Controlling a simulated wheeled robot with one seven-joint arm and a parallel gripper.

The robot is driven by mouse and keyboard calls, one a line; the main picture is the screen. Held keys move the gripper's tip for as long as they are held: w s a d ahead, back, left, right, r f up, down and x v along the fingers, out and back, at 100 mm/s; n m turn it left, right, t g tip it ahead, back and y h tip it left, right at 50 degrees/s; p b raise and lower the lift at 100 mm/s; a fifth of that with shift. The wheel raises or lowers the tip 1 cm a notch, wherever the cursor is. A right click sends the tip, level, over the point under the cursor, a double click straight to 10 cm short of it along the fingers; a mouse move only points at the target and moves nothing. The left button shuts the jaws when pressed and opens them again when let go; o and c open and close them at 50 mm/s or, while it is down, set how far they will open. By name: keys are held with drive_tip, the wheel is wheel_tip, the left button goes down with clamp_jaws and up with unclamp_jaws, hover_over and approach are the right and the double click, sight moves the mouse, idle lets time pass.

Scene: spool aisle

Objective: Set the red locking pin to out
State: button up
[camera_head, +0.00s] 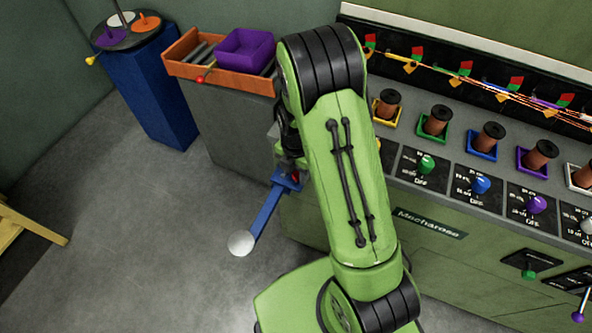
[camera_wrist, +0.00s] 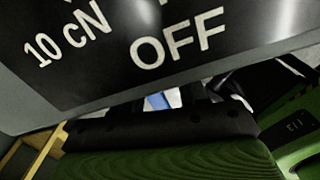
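A small red piece (camera_head: 295,177) shows at the upper end of the blue lever (camera_head: 266,215), partly hidden by my arm. It may be the red locking pin, but it is too small to tell whether it is in or out. The lever slants down to a white ball end (camera_head: 241,243). My gripper (camera_head: 289,158) is close above the red piece, largely hidden behind my green arm; its fingers cannot be made out. The wrist view shows a dark plate (camera_wrist: 180,42) marked "10 CN" and "OFF" very close, with a bit of blue (camera_wrist: 158,101) below it.
An orange tray (camera_head: 181,70) with a purple bin (camera_head: 243,52) and a red knob (camera_head: 203,78) stands on the grey cabinet. Coloured switches, such as the green one (camera_head: 427,165), and several copper spools line the bench at right. Floor at left is clear up to a yellow frame (camera_head: 35,226).

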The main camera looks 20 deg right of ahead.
sight(296, 174)
clamp_jaws()
wheel_tip(296, 174, up, 2)
drive_tip(key=shift+r+p, duration=0.2)
drive_tip(key=shift+p, duration=0.6)
drive_tip(key=shift+f, duration=0.15)
drive_tip(key=shift+o, duration=1.3)
unclamp_jaws()
wheel_tip(296, 174, up, 16)
drive_tip(key=p, duration=0.4)
